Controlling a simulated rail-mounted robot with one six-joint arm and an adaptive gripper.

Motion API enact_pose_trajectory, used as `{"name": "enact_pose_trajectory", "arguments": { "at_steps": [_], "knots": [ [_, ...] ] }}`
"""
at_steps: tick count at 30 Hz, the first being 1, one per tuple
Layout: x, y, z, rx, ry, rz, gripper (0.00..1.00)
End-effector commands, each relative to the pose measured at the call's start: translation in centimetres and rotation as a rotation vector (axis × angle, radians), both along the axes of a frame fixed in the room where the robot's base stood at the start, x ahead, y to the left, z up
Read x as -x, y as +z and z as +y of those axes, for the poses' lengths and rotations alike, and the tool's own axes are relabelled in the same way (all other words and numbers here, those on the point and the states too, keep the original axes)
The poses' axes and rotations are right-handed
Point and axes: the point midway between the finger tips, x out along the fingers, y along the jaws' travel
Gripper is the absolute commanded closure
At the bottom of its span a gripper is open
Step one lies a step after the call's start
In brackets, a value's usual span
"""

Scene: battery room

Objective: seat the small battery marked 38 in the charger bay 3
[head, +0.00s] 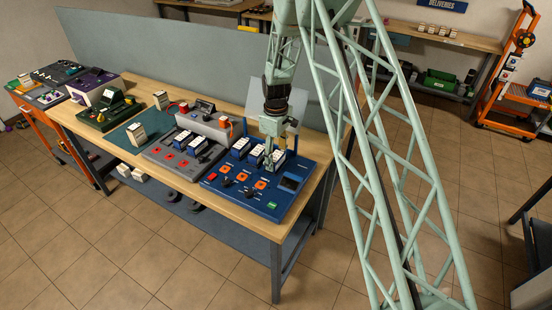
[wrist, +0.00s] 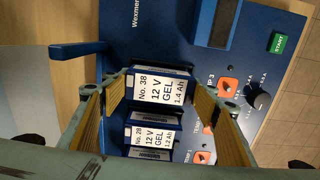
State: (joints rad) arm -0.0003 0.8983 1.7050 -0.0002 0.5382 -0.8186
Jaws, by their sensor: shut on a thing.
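The small battery marked 38 (wrist: 160,88) has a white label reading No. 38, 12 V GEL, 1.4 Ah. My gripper (wrist: 160,97) has one finger on each side of it in the wrist view and is shut on it. In the head view my gripper (head: 270,166) points down at the blue charger (head: 243,203). The charger's blue panel also fills the wrist view (wrist: 170,40). Battery 38 is in line with the marking ending in 3, at the bay there. I cannot tell whether it rests fully down in the bay.
A battery marked 28 (wrist: 150,135) sits in the neighbouring bay, close beside. The charger has orange switches (wrist: 229,86), a dark knob (wrist: 262,101) and a green START button (wrist: 277,43). A blue lever or bar (wrist: 78,49) sticks out at left. A grey charger (head: 170,160) stands left of the blue one.

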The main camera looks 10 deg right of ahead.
Motion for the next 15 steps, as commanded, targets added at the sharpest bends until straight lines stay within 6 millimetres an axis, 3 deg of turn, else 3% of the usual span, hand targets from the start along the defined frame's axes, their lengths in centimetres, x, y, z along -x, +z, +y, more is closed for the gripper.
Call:
{"name": "enact_pose_trajectory", "arguments": {
  "at_steps": [15],
  "knots": [
    [-0.05, -0.56, 0.01, 0.0, 0.0, -0.001, 0.65]
  ]
}}
